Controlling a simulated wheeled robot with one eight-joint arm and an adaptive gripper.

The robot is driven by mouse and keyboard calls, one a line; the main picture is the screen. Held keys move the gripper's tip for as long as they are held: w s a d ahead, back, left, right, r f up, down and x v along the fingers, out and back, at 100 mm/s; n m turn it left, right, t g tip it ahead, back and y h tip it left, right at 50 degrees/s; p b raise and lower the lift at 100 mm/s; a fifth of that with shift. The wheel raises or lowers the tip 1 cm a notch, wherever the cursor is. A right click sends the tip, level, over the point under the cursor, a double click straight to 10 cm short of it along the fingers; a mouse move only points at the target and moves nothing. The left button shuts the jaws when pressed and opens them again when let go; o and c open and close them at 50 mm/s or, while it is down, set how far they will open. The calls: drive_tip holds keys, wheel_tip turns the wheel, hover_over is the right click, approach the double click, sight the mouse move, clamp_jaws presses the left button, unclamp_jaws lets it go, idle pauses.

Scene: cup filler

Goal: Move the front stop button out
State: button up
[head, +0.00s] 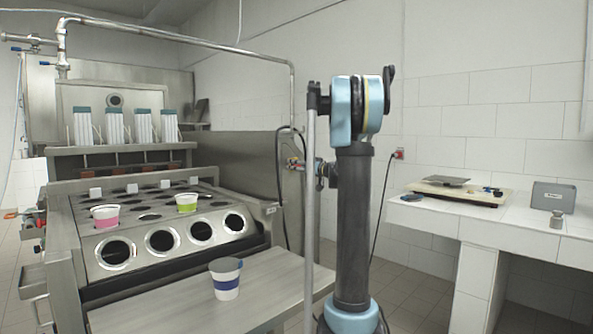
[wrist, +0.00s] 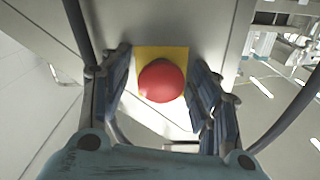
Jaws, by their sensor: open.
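The front stop button (wrist: 161,80) is a round red mushroom head on a yellow plate (wrist: 175,54), fixed to a grey metal panel. It shows in the wrist view, near the middle. My gripper (wrist: 163,88) is open, with one blue-grey finger on each side of the button. The fingers look apart from the red head. How far the fingertips stand from the panel is hard to tell. In the head view my arm stands at the centre right, and neither the gripper nor this button can be made out.
The cup filler (head: 160,210) stands at the left, with pink and green cups in its holed top. A white and blue cup (head: 225,279) stands on the metal shelf (head: 190,305) in front. A white tiled counter (head: 480,215) is at the right.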

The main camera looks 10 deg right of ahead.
clamp_jaws()
drive_tip(key=shift+s+d, duration=0.35)
drive_tip(key=shift+s, duration=0.1)
unclamp_jaws()
drive_tip(key=v, duration=1.2)
